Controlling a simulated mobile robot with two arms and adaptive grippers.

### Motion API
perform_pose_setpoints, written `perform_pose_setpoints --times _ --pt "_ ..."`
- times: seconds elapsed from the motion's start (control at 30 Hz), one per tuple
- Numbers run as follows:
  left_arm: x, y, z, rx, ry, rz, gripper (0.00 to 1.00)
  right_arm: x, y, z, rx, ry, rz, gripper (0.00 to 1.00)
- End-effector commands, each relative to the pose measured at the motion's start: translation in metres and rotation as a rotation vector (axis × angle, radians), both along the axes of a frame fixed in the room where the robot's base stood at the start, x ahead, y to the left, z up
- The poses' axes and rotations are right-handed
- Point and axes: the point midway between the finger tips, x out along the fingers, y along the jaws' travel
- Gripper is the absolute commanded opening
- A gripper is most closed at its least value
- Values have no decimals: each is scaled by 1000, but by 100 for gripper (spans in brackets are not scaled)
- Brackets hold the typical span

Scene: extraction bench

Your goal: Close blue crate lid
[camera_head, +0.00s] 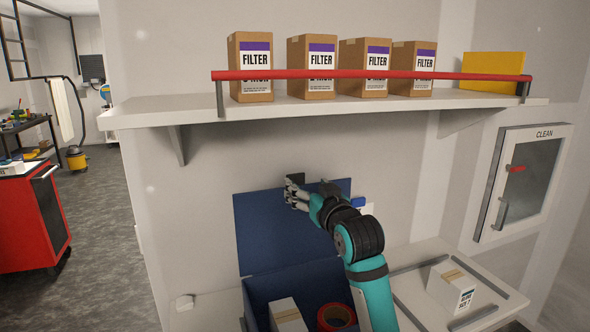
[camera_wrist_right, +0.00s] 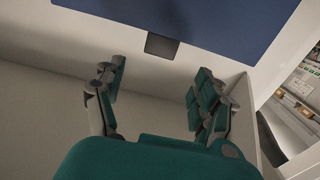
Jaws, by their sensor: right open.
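The blue crate (camera_head: 262,289) stands on the bench at the bottom middle. Its blue lid (camera_head: 268,233) is open and stands upright against the wall behind it. The lid also fills the top of the right wrist view (camera_wrist_right: 210,20), with a small dark tab (camera_wrist_right: 161,46) at its edge. My right gripper (camera_head: 293,190) is in front of the lid's upper part. In the wrist view its fingers (camera_wrist_right: 155,88) are spread, with nothing between them. Whether it touches the lid I cannot tell. My left gripper is not in view.
A white box (camera_head: 287,314) and a red tape roll (camera_head: 337,317) are in the crate. A carton (camera_head: 451,286) sits on a tray at right. A shelf (camera_head: 330,112) with several filter boxes and a red rail (camera_head: 370,75) hangs above. A cabinet (camera_head: 522,183) is at right.

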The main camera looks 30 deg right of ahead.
Motion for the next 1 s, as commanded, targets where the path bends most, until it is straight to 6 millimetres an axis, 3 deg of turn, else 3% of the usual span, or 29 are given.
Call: perform_pose_setpoints --times 0.2,0.4,0.83,1.0 --pt "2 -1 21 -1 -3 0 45 46 -11 3 3 2 0 71" --pt "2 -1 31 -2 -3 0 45 74 -18 2 1 2 1 71" --pt "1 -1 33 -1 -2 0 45 85 -20 -1 0 1 0 71" --pt "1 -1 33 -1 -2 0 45 85 -21 -1 0 1 0 52"
